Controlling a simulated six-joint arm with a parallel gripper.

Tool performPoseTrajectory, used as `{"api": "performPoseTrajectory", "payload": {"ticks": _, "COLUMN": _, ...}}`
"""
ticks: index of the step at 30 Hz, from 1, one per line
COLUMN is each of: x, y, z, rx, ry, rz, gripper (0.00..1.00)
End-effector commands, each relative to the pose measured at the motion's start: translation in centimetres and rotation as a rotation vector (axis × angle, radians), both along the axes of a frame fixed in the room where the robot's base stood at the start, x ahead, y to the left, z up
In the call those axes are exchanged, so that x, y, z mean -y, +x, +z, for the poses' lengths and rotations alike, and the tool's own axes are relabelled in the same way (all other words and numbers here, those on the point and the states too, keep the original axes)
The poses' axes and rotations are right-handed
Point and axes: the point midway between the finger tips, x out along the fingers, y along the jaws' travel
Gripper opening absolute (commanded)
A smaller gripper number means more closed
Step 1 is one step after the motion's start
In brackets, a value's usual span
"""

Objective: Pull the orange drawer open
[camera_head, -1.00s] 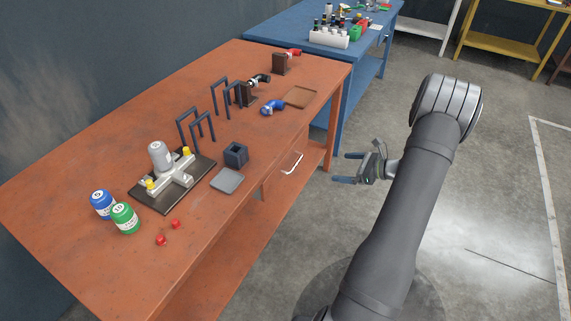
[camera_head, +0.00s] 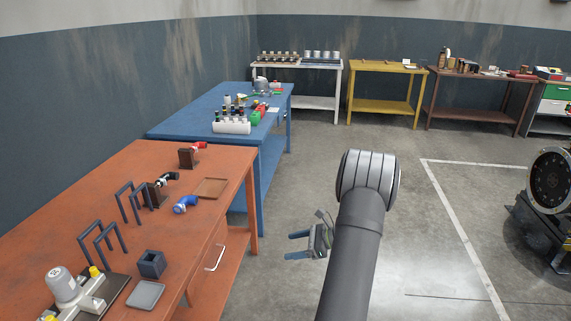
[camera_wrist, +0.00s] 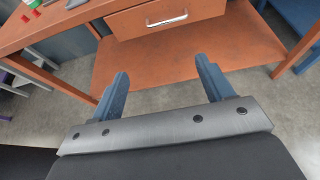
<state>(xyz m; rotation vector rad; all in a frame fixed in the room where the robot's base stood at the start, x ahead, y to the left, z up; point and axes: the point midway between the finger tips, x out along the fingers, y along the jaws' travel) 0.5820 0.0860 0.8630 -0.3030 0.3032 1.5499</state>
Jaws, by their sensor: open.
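The orange drawer (camera_wrist: 146,20) is under the orange table's top. In the wrist view its front faces me and looks closed, with a silver bar handle (camera_wrist: 167,20) across it. In the head view the drawer front (camera_head: 206,267) is seen at a steep angle, and its handle (camera_head: 216,258) shows on the table's right side. My gripper (camera_head: 291,245) is to the right of the handle, apart from it, with its blue fingers pointing toward the table. In the wrist view the two fingers (camera_wrist: 163,82) are wide apart with nothing between them, and the handle lies beyond their tips.
The orange table (camera_head: 90,195) holds frames, a dark square cup (camera_head: 151,264), a grey tray (camera_head: 145,295) and a brown tray (camera_head: 210,188). A lower shelf (camera_wrist: 190,55) juts beneath the drawer. A blue table (camera_head: 215,110) stands behind.

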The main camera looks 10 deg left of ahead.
Motion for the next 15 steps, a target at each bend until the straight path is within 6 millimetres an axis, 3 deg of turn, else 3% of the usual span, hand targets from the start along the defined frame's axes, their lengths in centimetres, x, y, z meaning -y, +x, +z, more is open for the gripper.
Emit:
{"api": "performPoseTrajectory", "payload": {"ticks": 1, "x": 0.0, "y": 0.0, "z": 0.0, "rx": 0.0, "ry": 0.0, "rz": 0.0, "gripper": 0.63}}
{"api": "performPoseTrajectory", "payload": {"ticks": 5, "x": -0.1, "y": -0.1, "z": -1.1, "rx": -0.012, "ry": -0.034, "rz": -0.004, "gripper": 0.37}}
{"api": "performPoseTrajectory", "payload": {"ticks": 7, "x": -0.2, "y": -0.4, "z": -3.0, "rx": -0.03, "ry": -0.097, "rz": -0.011, "gripper": 0.23}}
{"api": "performPoseTrajectory", "payload": {"ticks": 8, "x": -0.1, "y": -0.5, "z": -4.1, "rx": -0.041, "ry": -0.136, "rz": -0.016, "gripper": 0.2}}
{"api": "performPoseTrajectory", "payload": {"ticks": 15, "x": 1.8, "y": -2.3, "z": -15.2, "rx": -0.072, "ry": -0.563, "rz": -0.063, "gripper": 0.2}}
